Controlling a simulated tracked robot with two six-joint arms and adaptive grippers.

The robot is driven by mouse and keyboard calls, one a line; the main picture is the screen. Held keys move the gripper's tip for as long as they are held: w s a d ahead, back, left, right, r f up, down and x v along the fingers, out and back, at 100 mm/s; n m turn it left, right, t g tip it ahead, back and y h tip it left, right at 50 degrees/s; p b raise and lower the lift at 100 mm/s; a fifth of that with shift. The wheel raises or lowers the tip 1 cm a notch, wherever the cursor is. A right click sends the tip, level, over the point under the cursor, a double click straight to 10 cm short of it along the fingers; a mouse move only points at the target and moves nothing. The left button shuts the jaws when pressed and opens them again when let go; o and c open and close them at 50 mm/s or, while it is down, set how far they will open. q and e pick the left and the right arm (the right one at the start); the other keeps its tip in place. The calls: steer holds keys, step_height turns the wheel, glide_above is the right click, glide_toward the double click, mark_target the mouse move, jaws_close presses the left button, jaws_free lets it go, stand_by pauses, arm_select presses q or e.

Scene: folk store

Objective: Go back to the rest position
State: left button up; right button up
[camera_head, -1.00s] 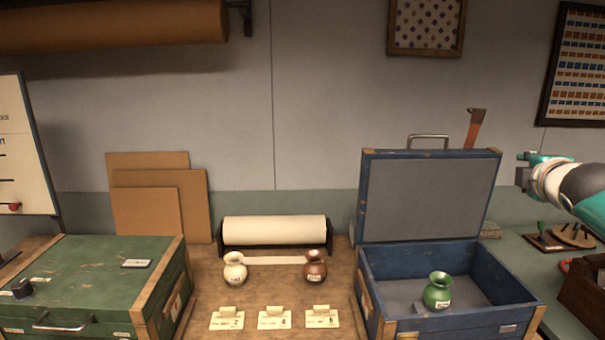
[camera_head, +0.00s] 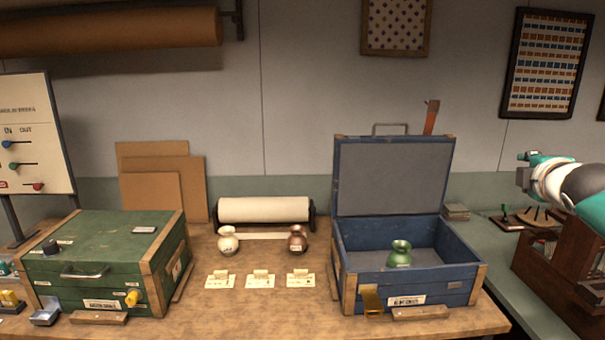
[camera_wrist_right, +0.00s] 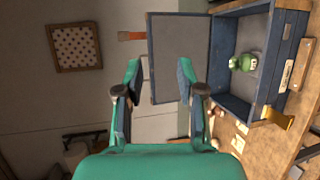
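My right gripper (camera_head: 528,168) is raised at the right of the head view, apart from everything on the tables. In the right wrist view, my right gripper (camera_wrist_right: 158,100) has its two fingers spread wide with nothing between them. The blue chest (camera_head: 405,283) stands open with its lid up, and a green vase (camera_head: 400,254) is inside it. The green vase also shows in the right wrist view (camera_wrist_right: 243,63). A white vase (camera_head: 228,241) and a brown vase (camera_head: 297,239) stand on the wooden table. My left gripper is not visible.
A closed green chest (camera_head: 105,257) stands at the left of the table (camera_head: 240,315). Three cards (camera_head: 260,281) lie in front of the vases. A paper roll (camera_head: 263,209) is behind them. A wooden rack (camera_head: 560,270) stands at the right below my right arm.

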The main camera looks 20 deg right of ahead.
steer(key=w+a+f+n+g+y, duration=0.1)
steer(key=w+a+f+y, duration=0.2)
steer(key=w+a+f, duration=0.55)
steer(key=w+a+f+n+g+y, duration=0.1)
steer(key=w+a+f+n+y, duration=0.3)
steer(key=f, duration=1)
steer(key=w+a+f+m+g+y, duration=0.1)
steer(key=a+f, duration=0.4)
steer(key=f, duration=0.4)
steer(key=a+f+m+g+y, duration=0.1)
steer(key=a+f+y, duration=0.1)
steer(key=a+f, duration=0.6)
steer(key=s+a+f+m+g+y, duration=0.25)
steer(key=s+a+f, duration=0.35)
steer(key=a+f, duration=0.3)
steer(key=s+a+f+m+g+y, duration=0.1)
steer(key=s+a+f+m+g, duration=0.15)
steer(key=s+a+f, duration=0.65)
steer(key=s+a+f+m+g, duration=0.1)
steer(key=s+a+f+m, duration=0.1)
steer(key=s+m, duration=0.3)
steer(key=s+a+f+m+g, duration=0.1)
steer(key=s+a+f+m, duration=0.1)
steer(key=s+f+m, duration=0.3)
steer(key=shift+s+a+f+m+y, duration=0.2)
steer(key=shift+s+a+m+y, duration=0.25)
steer(key=shift+s, duration=0.85)
steer(key=shift+d, duration=0.1)
